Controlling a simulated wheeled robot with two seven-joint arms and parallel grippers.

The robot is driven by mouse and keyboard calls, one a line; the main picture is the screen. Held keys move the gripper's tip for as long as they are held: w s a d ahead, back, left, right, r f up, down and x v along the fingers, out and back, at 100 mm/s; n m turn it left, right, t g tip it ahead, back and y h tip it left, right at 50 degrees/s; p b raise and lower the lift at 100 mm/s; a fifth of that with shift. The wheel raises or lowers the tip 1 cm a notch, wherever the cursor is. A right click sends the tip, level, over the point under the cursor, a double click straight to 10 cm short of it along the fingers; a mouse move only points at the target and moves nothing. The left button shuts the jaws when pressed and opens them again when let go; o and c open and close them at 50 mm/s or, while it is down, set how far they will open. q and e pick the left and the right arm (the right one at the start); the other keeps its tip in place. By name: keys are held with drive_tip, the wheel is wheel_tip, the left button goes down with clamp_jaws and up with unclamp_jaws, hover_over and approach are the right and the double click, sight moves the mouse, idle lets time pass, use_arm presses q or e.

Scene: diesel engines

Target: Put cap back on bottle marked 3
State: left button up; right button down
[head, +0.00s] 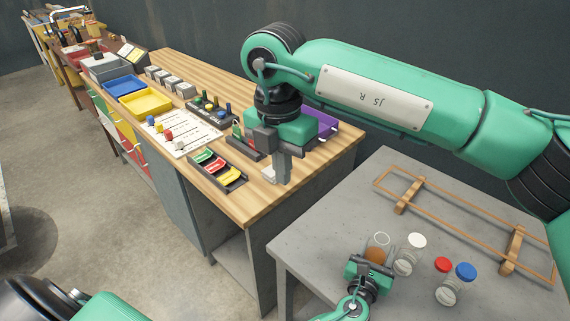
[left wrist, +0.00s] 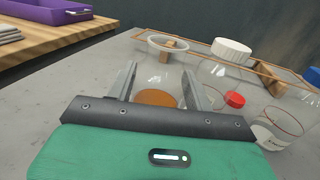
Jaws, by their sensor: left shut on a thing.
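An uncapped clear bottle (head: 377,251) with orange-brown contents stands on the grey table. Its open rim shows in the left wrist view (left wrist: 167,46). My left gripper (head: 370,268) is shut on this bottle, with a finger on each side of it in the left wrist view (left wrist: 160,88). A red cap (head: 443,264) lies low on the table, right of the bottles' middle; it also shows in the left wrist view (left wrist: 235,99). No number 3 is readable on any bottle. My right gripper (head: 282,168) points down over the wooden bench; its jaw opening is unclear.
A white-capped bottle (head: 408,260) stands close right of the held bottle. A blue-capped bottle (head: 448,292) stands further right. A wooden rack (head: 460,213) lies behind them on the grey table (head: 330,225). The wooden bench (head: 235,205) holds trays and small parts.

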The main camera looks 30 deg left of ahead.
drive_tip(key=s+d+r+n, duration=0.2)
drive_tip(key=s+r, duration=0.3)
drive_tip(key=s, duration=0.8)
drive_tip(key=s+d+r+n, duration=0.2)
drive_tip(key=s+r+n, duration=0.3)
drive_tip(key=s, duration=0.7)
drive_tip(key=shift+s+d+r, duration=0.2)
drive_tip(key=shift+s+r, duration=0.15)
drive_tip(key=shift+r, duration=0.2)
idle(1.9)
drive_tip(key=shift+n+t, duration=0.3)
drive_tip(key=shift+n, duration=0.6)
drive_tip(key=shift+s+d+r, duration=0.35)
drive_tip(key=shift+s+d, duration=0.15)
drive_tip(key=shift+d, duration=0.2)
drive_tip(key=shift+s+d+r, duration=0.3)
drive_tip(key=shift+s+d, duration=0.2)
drive_tip(key=shift+d, duration=0.2)
drive_tip(key=shift+s+d+r, duration=0.35)
drive_tip(key=shift+s+d, duration=0.15)
drive_tip(key=shift+d, duration=0.2)
